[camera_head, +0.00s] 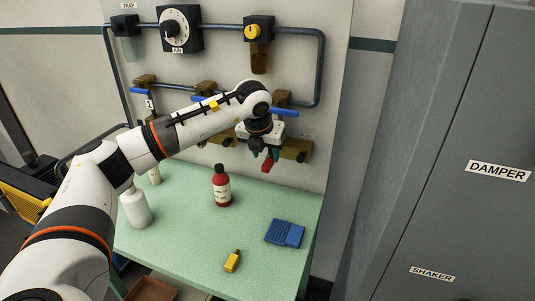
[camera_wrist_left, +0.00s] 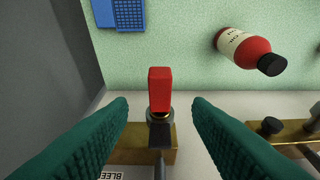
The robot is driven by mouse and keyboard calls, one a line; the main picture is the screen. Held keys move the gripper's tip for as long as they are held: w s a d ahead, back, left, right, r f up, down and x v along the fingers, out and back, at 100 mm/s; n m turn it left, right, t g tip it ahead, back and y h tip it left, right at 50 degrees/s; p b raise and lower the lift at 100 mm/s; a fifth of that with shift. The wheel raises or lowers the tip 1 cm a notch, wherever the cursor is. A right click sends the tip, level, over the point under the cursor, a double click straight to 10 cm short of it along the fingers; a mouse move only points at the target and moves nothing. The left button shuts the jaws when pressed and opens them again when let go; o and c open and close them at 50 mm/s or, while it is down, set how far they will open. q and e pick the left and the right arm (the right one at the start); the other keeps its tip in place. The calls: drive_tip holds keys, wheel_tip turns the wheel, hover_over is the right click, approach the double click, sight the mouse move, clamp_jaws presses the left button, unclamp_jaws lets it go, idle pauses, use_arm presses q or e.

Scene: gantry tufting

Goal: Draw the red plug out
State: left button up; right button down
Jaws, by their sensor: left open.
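The red plug (camera_head: 267,164) sits at the brass fitting under the pipework on the wall panel. In the left wrist view the red plug (camera_wrist_left: 160,89) stands out from a dark ring on a brass block (camera_wrist_left: 147,150). My left gripper (camera_head: 265,155) is at the plug in the head view. In the left wrist view my left gripper (camera_wrist_left: 160,104) is open, with one green finger on each side of the plug and a clear gap to both. My right gripper is not in view.
A green bench (camera_head: 180,250) stands below. On it are a red bottle (camera_head: 222,190), a white bottle (camera_head: 136,210), a blue case (camera_head: 285,233) and a yellow item (camera_head: 232,261). Blue-handled valves (camera_head: 285,112) and pipes are close to my left gripper. A grey cabinet (camera_head: 440,150) stands at right.

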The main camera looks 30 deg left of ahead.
sight(267, 162)
use_arm(q)
drive_tip(key=shift+p+x, duration=0.3)
drive_tip(key=shift+x, duration=0.8)
drive_tip(key=shift+f, duration=0.35)
drive_tip(key=shift+w+f, duration=0.15)
drive_tip(key=shift+f, duration=0.05)
drive_tip(key=shift+w+f, duration=0.1)
drive_tip(key=shift+f, duration=0.05)
drive_tip(key=shift+c, duration=0.5)
clamp_jaws()
drive_tip(key=c, duration=0.7)
unclamp_jaws()
clamp_jaws()
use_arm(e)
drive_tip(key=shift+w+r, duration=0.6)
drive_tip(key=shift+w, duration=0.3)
